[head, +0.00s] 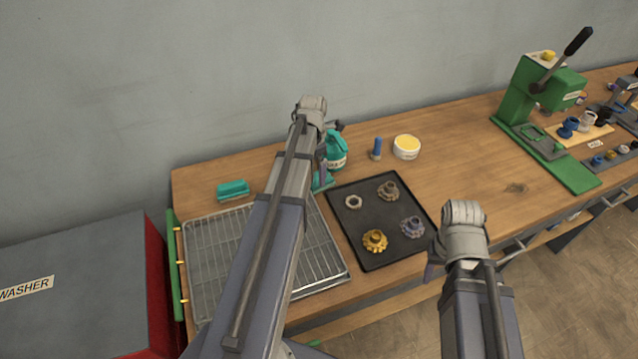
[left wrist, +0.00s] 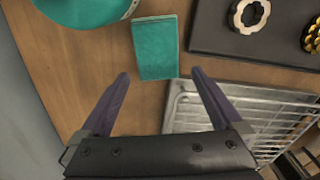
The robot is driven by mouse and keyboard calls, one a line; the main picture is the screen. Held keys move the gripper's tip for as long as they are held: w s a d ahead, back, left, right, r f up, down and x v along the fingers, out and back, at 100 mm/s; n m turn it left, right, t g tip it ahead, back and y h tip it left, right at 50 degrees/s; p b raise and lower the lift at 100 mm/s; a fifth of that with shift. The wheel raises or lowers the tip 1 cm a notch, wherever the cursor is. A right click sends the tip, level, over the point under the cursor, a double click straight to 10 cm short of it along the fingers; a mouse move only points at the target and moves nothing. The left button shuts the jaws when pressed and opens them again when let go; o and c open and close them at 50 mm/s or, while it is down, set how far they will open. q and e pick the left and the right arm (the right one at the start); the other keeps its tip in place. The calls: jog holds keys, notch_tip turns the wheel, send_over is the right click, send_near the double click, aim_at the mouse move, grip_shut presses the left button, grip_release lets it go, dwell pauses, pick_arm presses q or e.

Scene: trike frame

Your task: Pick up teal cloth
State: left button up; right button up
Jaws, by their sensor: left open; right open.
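The teal cloth (left wrist: 155,47) is a flat folded rectangle on the wooden bench in the left wrist view. In the head view a corner of the cloth (head: 323,182) shows beside my left arm, which hides the rest. My left gripper (left wrist: 160,74) is open and empty, its two purple fingers spread on either side of the cloth's near end. Whether the fingertips are at the cloth's height is unclear. My right gripper (head: 431,268) is open near the bench's front edge, mostly hidden by its own arm.
A teal bottle (head: 337,152) stands just behind the cloth. A wire rack (head: 215,250) and a black tray (head: 345,225) with several metal parts lie close by. A teal brush-like block (head: 232,190) sits at the left. A blue-capped item (head: 377,148) and white tub (head: 407,147) stand behind.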

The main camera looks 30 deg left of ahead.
aim_at(314, 181)
pick_arm(q)
notch_tip(314, 181, down, 5)
jog(key=b, duration=0.4)
jog(key=shift+w+a+r, duration=0.1)
jog(key=shift+r, duration=0.1)
jog(key=c, duration=1.2)
jog(key=shift+r, duration=0.2)
notch_tip(314, 181, up, 18)
jog(key=p, duration=1.8)
jog(key=shift+f, duration=0.15)
